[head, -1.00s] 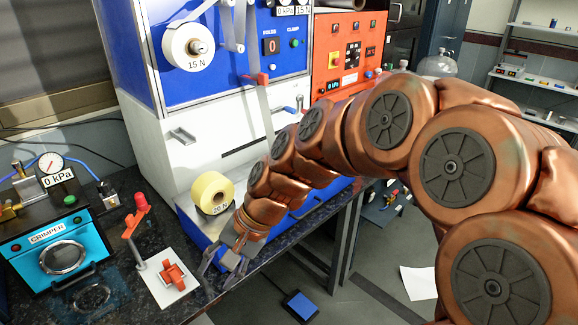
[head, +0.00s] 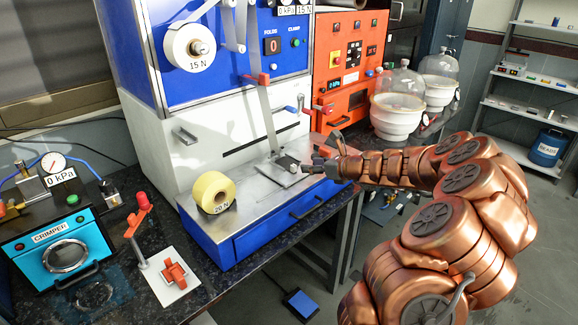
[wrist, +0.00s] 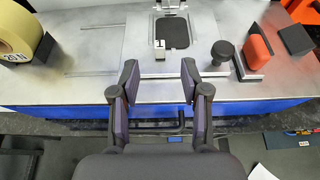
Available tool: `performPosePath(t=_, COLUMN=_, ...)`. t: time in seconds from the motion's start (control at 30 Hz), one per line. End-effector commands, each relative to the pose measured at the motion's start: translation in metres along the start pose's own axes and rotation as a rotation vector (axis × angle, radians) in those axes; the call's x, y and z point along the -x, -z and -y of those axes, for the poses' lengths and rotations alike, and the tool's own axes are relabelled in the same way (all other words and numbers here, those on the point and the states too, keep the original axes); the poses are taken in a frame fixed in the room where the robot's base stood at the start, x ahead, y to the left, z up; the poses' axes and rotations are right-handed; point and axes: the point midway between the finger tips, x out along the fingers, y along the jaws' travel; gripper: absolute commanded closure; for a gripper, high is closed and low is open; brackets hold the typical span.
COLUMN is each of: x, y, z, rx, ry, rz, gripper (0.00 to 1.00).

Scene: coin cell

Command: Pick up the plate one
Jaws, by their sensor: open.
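A small white tag marked 1 (wrist: 160,44) stands at the front left corner of a dark square pad (wrist: 174,33) on a metal plate (wrist: 137,36) in the wrist view. This metal plate also shows on the machine's bench in the head view (head: 277,178). I cannot tell which of these parts is plate one. My gripper (wrist: 160,78) is open and empty, its fingers apart in front of the tag and short of it. In the head view my gripper (head: 322,155) is at the right of the metal plate.
A yellow 20 N roll (head: 213,192) stands left on the bench. A black knob (wrist: 222,50) and a red block (wrist: 257,50) stand right of the pad. A blue drawer front (head: 275,222) lies below the bench edge. Glass domes (head: 398,92) stand at the right.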

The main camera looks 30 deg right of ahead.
Motion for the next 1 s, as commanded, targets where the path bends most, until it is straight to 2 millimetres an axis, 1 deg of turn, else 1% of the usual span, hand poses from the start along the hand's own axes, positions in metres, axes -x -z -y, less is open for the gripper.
performPosePath(t=0.23, x=-0.018, y=-0.001, z=0.001, rx=-0.002, ry=0.002, rz=0.0, gripper=0.54)
performPosePath(t=0.47, x=-0.032, y=0.001, z=0.0, rx=-0.001, ry=0.0, rz=0.001, gripper=0.54)
performPosePath(t=0.67, x=-0.056, y=0.006, z=-0.002, rx=-0.002, ry=-0.004, rz=-0.002, gripper=0.54)
performPosePath(t=0.8, x=-0.068, y=0.005, z=-0.001, rx=0.001, ry=-0.001, rz=0.0, gripper=0.54)
performPosePath(t=1.0, x=-0.076, y=0.006, z=0.0, rx=0.0, ry=0.001, rz=0.001, gripper=0.54)
